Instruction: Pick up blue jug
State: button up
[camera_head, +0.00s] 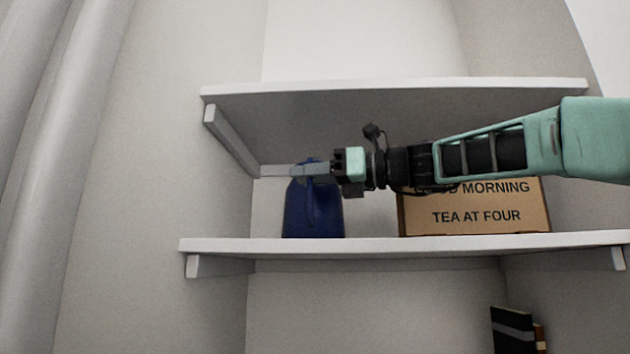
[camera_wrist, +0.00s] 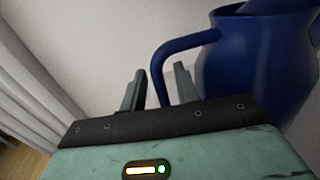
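The blue jug (camera_head: 313,212) stands upright on the middle shelf in the head view, its upper part partly covered by my gripper (camera_head: 300,170). In the wrist view the jug (camera_wrist: 262,65) fills the upper right, with its curved handle (camera_wrist: 163,62) reaching left and down. My gripper (camera_wrist: 160,88) is open in the wrist view, its two fingers apart. The lower part of the handle shows between the fingers. I cannot tell whether either finger touches it.
The jug's shelf (camera_head: 400,246) also holds a cardboard sign (camera_head: 480,212), partly behind my arm. Another shelf (camera_head: 400,88) runs close above my arm. Dark books (camera_head: 512,330) stand below at the right. A pale curtain (camera_wrist: 35,85) hangs at the left in the wrist view.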

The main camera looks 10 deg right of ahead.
grip_shut()
jog(key=shift+r+p, duration=0.3)
